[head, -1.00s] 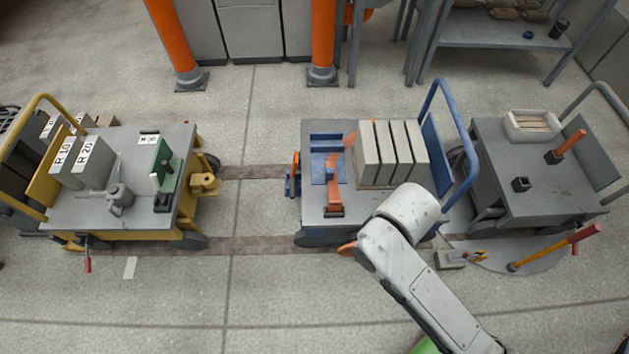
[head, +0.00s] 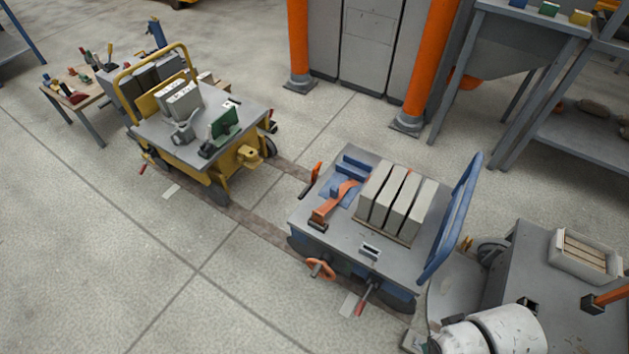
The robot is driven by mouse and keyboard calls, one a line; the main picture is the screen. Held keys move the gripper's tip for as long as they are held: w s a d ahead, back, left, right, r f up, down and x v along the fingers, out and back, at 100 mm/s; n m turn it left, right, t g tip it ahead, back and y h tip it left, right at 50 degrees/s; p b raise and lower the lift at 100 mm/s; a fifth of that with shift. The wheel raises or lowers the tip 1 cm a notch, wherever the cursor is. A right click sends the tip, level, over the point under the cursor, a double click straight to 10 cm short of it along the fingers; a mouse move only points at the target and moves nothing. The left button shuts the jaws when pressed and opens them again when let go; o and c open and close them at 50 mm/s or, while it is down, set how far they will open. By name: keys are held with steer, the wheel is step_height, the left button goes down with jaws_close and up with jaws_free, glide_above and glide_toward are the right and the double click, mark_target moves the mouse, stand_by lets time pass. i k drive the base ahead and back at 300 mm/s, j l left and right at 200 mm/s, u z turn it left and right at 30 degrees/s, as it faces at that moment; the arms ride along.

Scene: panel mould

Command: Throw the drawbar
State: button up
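A blue cart (head: 345,247) stands right of centre with a grey top. At its left end an orange bar (head: 312,181) stands up at a tilt; it looks like the drawbar. A yellow cart (head: 222,125) stands apart to the upper left, with a yellow coupling block (head: 247,156) on the end facing the blue cart. A floor gap separates bar and block. My white arm shows only at the bottom right edge. My gripper is out of the picture, so its fingers and anything in them are hidden.
The blue cart carries grey slabs (head: 402,200) and an orange clamp-like part (head: 335,204). An orange handwheel (head: 320,268) and a red-handled lever (head: 366,297) stick out from its near side. A grey cart (head: 540,270) stands at right. The floor at lower left is clear.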

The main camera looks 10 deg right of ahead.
mark_target(314, 173)
steer(key=i+j+z, duration=0.15)
steer(key=i+j, duration=0.4)
steer(key=i, duration=0.25)
steer(key=i+j+z, duration=0.15)
steer(key=i+j, duration=0.55)
steer(key=i, duration=0.05)
